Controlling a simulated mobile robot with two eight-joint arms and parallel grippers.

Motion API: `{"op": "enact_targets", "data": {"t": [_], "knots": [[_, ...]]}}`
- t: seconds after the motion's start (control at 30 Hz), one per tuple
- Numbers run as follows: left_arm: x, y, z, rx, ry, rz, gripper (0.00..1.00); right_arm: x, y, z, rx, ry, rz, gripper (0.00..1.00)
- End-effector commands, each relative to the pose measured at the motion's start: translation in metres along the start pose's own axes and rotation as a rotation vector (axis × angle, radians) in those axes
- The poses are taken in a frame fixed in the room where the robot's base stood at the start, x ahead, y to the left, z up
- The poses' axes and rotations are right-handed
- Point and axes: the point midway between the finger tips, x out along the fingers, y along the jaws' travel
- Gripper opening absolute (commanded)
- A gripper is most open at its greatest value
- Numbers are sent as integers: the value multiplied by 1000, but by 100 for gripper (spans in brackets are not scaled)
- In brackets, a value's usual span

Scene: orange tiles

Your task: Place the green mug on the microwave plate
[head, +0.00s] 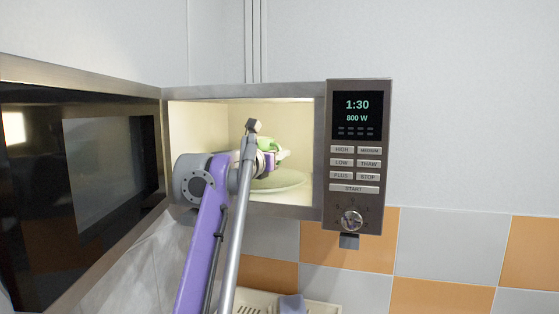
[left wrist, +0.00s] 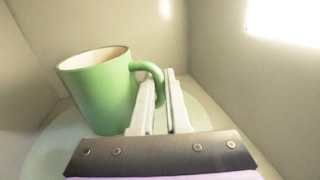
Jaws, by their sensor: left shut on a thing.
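The green mug (left wrist: 100,92) is inside the microwave, tilted a little in the left wrist view, with its pale inside showing. My left gripper (left wrist: 160,85) is shut on the mug's handle. In the head view the mug (head: 268,145) is mostly hidden behind my left wrist and gripper (head: 268,160). The pale round microwave plate (head: 285,181) lies on the microwave floor below the mug. It also shows in the left wrist view (left wrist: 50,150). I cannot tell whether the mug's base touches the plate. My right gripper is not in view.
The microwave door (head: 110,165) stands wide open to the left. The control panel (head: 356,150) is right of the opening. My left arm fills much of the opening, close to its left side. A pale rack (head: 260,303) with a bluish-grey thing (head: 292,304) sits below.

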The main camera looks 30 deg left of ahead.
Motion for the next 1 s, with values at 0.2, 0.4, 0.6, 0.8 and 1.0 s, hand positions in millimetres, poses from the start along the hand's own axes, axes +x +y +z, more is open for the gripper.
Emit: {"op": "enact_targets", "data": {"t": [0.2, 0.4, 0.6, 0.8, 1.0], "knots": [[0, 0, -15, 1, 0, -1, 0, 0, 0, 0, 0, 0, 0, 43], [0, -1, -15, 1, 0, -1, 0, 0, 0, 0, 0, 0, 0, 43], [0, 0, -18, 0, 0, -1, 17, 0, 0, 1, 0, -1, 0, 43], [0, 0, -18, 0, 0, 0, 43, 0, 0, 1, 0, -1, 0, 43], [0, 0, -17, 0, 0, 0, 43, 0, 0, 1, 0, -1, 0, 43]]}}
